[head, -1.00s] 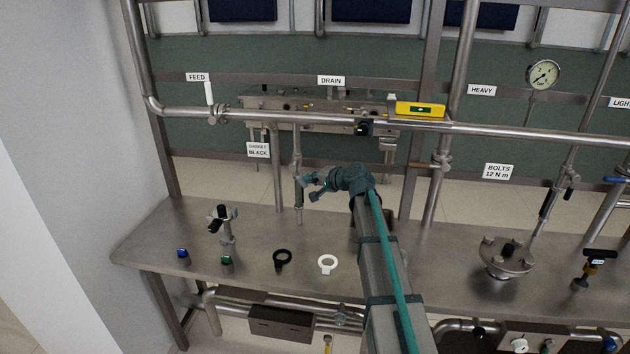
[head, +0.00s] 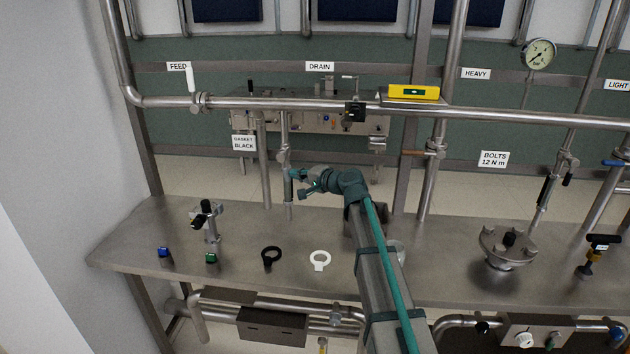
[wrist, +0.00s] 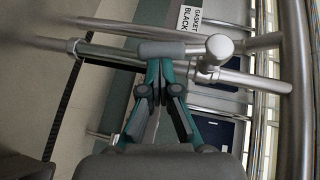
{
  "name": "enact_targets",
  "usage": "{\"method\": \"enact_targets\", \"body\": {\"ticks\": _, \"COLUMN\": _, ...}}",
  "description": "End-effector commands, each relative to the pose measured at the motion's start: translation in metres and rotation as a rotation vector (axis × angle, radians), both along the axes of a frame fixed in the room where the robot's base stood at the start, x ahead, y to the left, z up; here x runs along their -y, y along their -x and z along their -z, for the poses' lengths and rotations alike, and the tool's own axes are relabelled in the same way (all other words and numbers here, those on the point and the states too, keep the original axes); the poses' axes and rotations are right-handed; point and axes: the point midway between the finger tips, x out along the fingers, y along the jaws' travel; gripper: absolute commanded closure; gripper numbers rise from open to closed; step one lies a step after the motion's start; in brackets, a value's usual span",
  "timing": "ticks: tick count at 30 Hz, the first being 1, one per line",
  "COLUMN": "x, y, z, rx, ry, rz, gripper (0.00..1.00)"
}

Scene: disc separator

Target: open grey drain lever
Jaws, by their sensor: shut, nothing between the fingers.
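The grey drain lever (wrist: 162,49) shows in the wrist view as a short dark grey bar beside a round metal valve body (wrist: 218,47). It lies along the vertical drain pipe (head: 285,132), below the DRAIN label (head: 319,66). My teal gripper (head: 293,181) is at the lower part of this pipe in the head view. In the wrist view my gripper (wrist: 160,64) is shut and empty, its fingertips right at the lever's middle. I cannot tell whether they touch it. In the head view the lever is too small to make out clearly.
The steel bench (head: 130,235) below holds a black ring (head: 271,257), a white ring (head: 319,261) and a valve (head: 208,222). Another pipe (head: 262,165) hangs to the left.

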Motion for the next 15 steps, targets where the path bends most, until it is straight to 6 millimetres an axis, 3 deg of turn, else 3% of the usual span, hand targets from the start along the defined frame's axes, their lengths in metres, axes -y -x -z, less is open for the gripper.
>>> {"method": "enact_targets", "body": {"ticks": 4, "x": -0.012, "y": 0.0, "z": 0.006, "rx": 0.0, "ry": 0.002, "rz": -0.009, "gripper": 1.0}}
{"method": "enact_targets", "body": {"ticks": 15, "x": -0.018, "y": -0.002, "z": 0.009, "rx": -0.001, "ry": 0.003, "rz": -0.007, "gripper": 1.0}}
